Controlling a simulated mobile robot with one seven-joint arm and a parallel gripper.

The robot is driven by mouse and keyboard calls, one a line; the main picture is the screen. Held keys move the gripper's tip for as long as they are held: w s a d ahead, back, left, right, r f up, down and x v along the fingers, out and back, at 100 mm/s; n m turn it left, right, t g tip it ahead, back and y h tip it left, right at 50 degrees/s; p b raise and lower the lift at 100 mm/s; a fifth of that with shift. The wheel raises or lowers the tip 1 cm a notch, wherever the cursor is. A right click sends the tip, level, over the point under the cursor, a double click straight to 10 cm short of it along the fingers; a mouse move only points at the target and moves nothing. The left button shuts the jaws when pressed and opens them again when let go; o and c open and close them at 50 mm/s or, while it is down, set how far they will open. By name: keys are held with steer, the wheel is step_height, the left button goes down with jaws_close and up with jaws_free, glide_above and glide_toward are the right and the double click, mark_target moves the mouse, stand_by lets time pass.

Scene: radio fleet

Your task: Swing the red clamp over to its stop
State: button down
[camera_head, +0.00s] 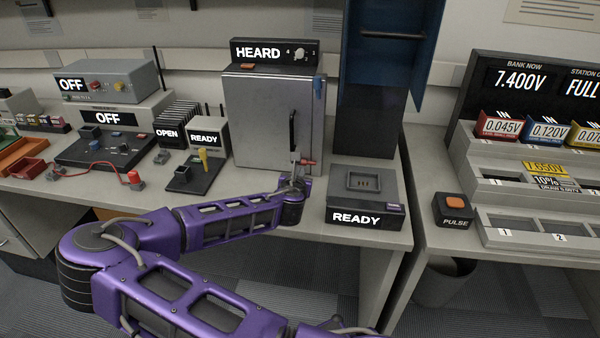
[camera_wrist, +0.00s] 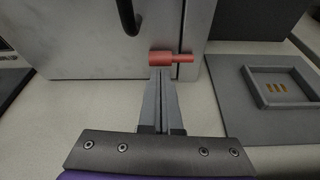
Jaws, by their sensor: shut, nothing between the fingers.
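The red clamp (camera_wrist: 180,58) is at the lower right edge of the grey cabinet door in the wrist view, its narrow end pointing right. It also shows in the head view (camera_head: 308,162), beside my gripper (camera_head: 297,160). My gripper (camera_wrist: 160,72) is shut, with its fingers together and nothing between them. In the wrist view its fingertips meet the lower left part of the clamp; I cannot tell whether they touch it. The cabinet (camera_head: 262,110) is shut, with a black handle (camera_head: 292,130) above the clamp and a sign reading HEARD on top. The stop cannot be made out.
A grey READY dock (camera_head: 364,205) with a shallow tray stands right of the cabinet. A small black base with a yellow lever (camera_head: 203,159) stands to the left. A PULSE button box (camera_head: 454,209) is on the right bench. The counter before the cabinet is partly bare.

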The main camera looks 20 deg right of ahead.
mark_target(305, 162)
steer(key=shift+r+m, duration=0.2)
steer(key=shift+m, duration=0.1)
steer(key=shift+r+m+t+y, duration=0.25)
steer(key=shift+m+t+y, duration=0.15)
steer(key=shift+m+y, duration=0.15)
steer(key=shift+d+r+m+t+y, duration=0.15)
steer(key=shift+r+m+t, duration=0.15)
steer(key=shift+m, duration=0.3)
steer(key=shift+a+r+m+t+y, duration=0.1)
steer(key=shift+r+m+t, duration=0.15)
steer(key=shift+m, duration=0.3)
steer(key=m, duration=0.1)
steer(key=r+m+t, duration=0.1)
steer(key=d+m+y+b, duration=0.1)
steer(key=m, duration=0.1)
steer(key=shift+s+r+t, duration=0.3)
steer(key=shift+s+t, duration=0.05)
steer(key=shift+s+d+r, duration=0.3)
steer(key=shift+d+r, duration=0.05)
steer(key=shift+d, duration=0.05)
steer(key=shift+s+d+r, duration=0.2)
steer(key=shift+s+d, duration=0.05)
steer(key=shift+d, duration=0.1)
steer(key=shift+s, duration=0.15)
